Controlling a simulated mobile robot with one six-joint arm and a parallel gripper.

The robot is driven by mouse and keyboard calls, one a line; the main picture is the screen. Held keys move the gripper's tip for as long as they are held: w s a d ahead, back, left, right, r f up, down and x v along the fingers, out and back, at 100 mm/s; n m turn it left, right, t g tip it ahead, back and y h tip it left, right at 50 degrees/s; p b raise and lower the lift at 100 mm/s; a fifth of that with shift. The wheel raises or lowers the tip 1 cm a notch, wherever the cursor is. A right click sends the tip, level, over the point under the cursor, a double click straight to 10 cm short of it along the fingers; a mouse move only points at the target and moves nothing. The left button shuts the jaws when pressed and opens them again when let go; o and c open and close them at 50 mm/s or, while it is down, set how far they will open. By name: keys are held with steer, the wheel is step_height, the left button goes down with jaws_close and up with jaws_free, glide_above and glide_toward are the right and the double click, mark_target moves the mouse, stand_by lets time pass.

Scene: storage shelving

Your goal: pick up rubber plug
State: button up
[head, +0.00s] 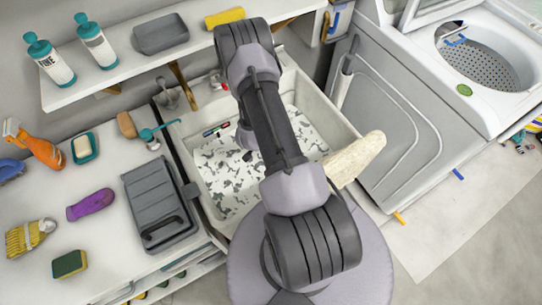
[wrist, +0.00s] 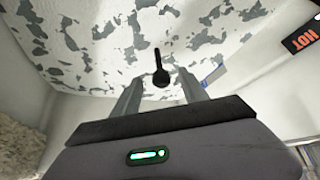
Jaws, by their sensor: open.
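The rubber plug (wrist: 161,77) looks black, with a round body and a short upright stem. In the wrist view it lies on the speckled white and grey sink floor, in line with the gap between my fingers. My gripper (wrist: 158,84) is open, one finger on each side of the plug in the picture. I see no contact, and the remaining distance is hard to judge. In the head view my arm reaches down into the sink (head: 345,128) and hides much of my gripper and the area around the plug.
The sink walls close in around my gripper. A grey tray (head: 158,205) stands on the left counter, and a washer (head: 420,110) is at right.

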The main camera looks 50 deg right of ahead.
steer(key=b+x, duration=0.3)
steer(key=x, duration=0.3)
steer(key=shift+f, duration=0.4)
steer(key=shift+r, duration=0.1)
jaws_close()
steer(key=shift+w, duration=0.1)
stand_by(0.6)
